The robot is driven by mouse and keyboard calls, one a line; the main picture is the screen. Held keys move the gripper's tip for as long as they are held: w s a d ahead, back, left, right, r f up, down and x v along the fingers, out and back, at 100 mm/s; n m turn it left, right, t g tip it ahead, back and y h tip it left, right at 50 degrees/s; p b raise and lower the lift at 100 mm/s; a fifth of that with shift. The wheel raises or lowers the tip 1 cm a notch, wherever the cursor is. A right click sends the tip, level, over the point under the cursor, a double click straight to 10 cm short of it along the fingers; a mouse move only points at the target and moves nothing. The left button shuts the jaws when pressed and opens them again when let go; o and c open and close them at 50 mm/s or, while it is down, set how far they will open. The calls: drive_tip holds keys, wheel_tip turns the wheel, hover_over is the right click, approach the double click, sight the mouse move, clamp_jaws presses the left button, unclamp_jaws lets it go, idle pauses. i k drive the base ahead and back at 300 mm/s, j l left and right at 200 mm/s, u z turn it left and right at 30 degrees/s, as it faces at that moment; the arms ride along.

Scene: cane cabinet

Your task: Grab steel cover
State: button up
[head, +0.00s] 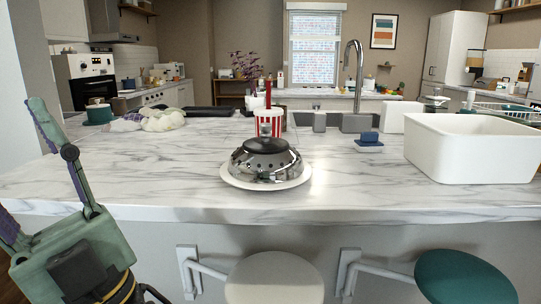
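The steel cover (284,166) is a shiny, low dome with a black top. It sits on a round white plate (238,181) near the front edge of the marble counter, at the middle of the head view. My gripper (32,175) is at the lower left, well to the left of the cover and apart from it. Its fingers are spread apart with nothing seen between them. One finger points up and the other is cut off by the left picture edge. Anything under the cover is hidden.
A red-and-white striped cup (268,123) stands right behind the cover. A large white basin (470,155) is on the right, with a blue item (369,139) beside it. Crumpled cloth (160,119) lies at the back left. Two stools (275,278) stand before the counter (110,180). The counter's front left is clear.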

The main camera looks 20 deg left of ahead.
sight(265, 159)
drive_tip(key=j+z, duration=0.1)
drive_tip(key=j, duration=0.3)
drive_tip(key=k+j+z, duration=0.1)
drive_tip(key=j, duration=0.3)
drive_tip(key=i+j+z, duration=0.15)
drive_tip(key=j, duration=0.65)
drive_tip(key=j+z, duration=0.1)
drive_tip(key=j, duration=0.7)
